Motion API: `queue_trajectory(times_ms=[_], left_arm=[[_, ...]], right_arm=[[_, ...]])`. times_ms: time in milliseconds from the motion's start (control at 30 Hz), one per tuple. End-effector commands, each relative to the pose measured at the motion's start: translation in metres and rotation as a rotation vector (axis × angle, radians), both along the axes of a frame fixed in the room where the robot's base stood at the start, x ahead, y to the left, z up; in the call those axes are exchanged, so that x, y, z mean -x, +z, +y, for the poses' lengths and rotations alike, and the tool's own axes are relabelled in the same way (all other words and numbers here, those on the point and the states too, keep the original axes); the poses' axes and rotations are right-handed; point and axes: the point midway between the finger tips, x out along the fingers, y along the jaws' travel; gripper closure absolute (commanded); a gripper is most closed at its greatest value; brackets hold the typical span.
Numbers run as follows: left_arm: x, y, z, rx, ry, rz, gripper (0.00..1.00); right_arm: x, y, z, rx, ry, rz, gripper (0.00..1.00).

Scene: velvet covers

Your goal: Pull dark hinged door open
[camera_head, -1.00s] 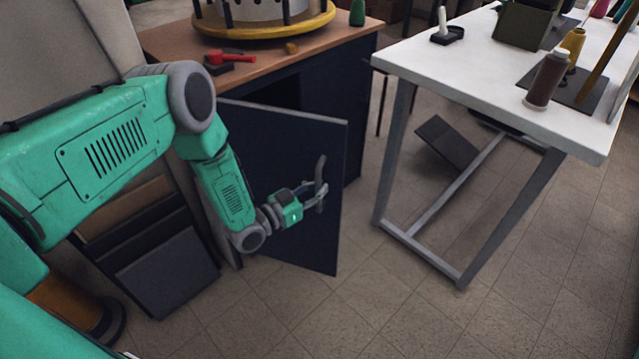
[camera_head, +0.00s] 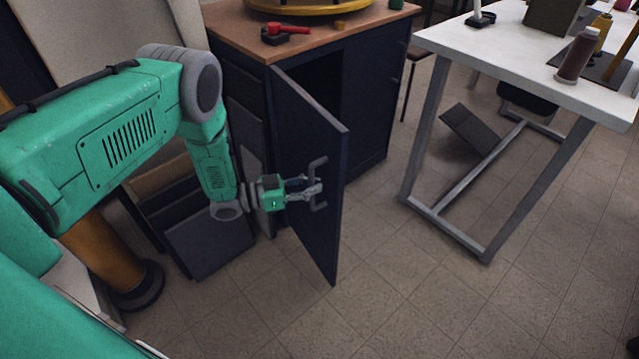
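The dark hinged door (camera_head: 300,160) of the wooden-topped cabinet (camera_head: 378,95) stands well open, swung out toward me, with the dark inside showing behind it. Its grey bar handle (camera_head: 317,163) is near the door's free edge. My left gripper (camera_head: 312,188) is at the handle, its fingers around the bar, and looks shut on it. The fingers hide the middle of the handle. My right gripper is not in view.
A white table (camera_head: 500,58) with grey legs stands at the right, holding thread spools. Dark panels (camera_head: 205,240) lean left of the cabinet, near an orange post (camera_head: 110,255). The tiled floor before the door is clear.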

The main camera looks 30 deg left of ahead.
Motion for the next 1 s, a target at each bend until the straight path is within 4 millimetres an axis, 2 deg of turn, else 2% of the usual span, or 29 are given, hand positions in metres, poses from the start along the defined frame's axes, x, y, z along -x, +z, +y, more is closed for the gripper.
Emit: queue_trajectory(times_ms=[467, 567, 600, 867, 1000], left_arm=[[-0.0011, 0.0016, 0.0048, -0.001, 0.008, -0.007, 1.0], [-0.001, 0.0017, 0.0046, -0.001, 0.007, -0.007, 0.69], [-0.0007, 0.0016, 0.0043, -0.001, 0.006, -0.007, 0.66], [0.0005, 0.0008, 0.003, -0.001, 0.003, -0.004, 0.66], [0.0053, 0.0002, 0.0092, -0.002, 0.004, -0.002, 0.66]], right_arm=[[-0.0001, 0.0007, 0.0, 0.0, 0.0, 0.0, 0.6], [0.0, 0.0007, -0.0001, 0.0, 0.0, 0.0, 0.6], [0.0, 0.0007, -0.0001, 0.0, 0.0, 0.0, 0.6], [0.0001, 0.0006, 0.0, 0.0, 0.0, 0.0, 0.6], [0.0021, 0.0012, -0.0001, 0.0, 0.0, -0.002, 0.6]])
